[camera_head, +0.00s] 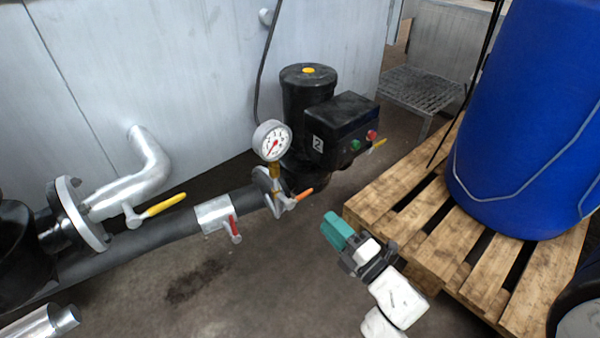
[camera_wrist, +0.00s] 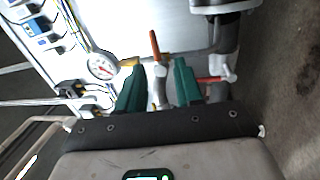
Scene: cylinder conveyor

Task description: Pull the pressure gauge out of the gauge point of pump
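The pressure gauge (camera_head: 272,140) has a round white dial with a red needle and stands upright on a brass stem (camera_head: 275,174). It sits on the pipe fitting beside the black pump (camera_head: 307,95) marked "2". In the wrist view the gauge (camera_wrist: 102,66) lies left of the fingers, its brass stem pointing right. My gripper (camera_head: 338,230) has green fingers and is right of and below the gauge in the head view, apart from it. In the wrist view my gripper (camera_wrist: 160,76) is open, with a grey fitting showing between its fingers. Where the stem enters the fitting is partly hidden.
An orange valve handle (camera_head: 301,194) is just below the gauge, and a red one (camera_head: 235,229) is on the pipe. A yellow handle (camera_head: 165,204) is further left. A wooden pallet (camera_head: 400,178) with a blue barrel (camera_head: 530,110) stands right. Floor below the pipe is clear.

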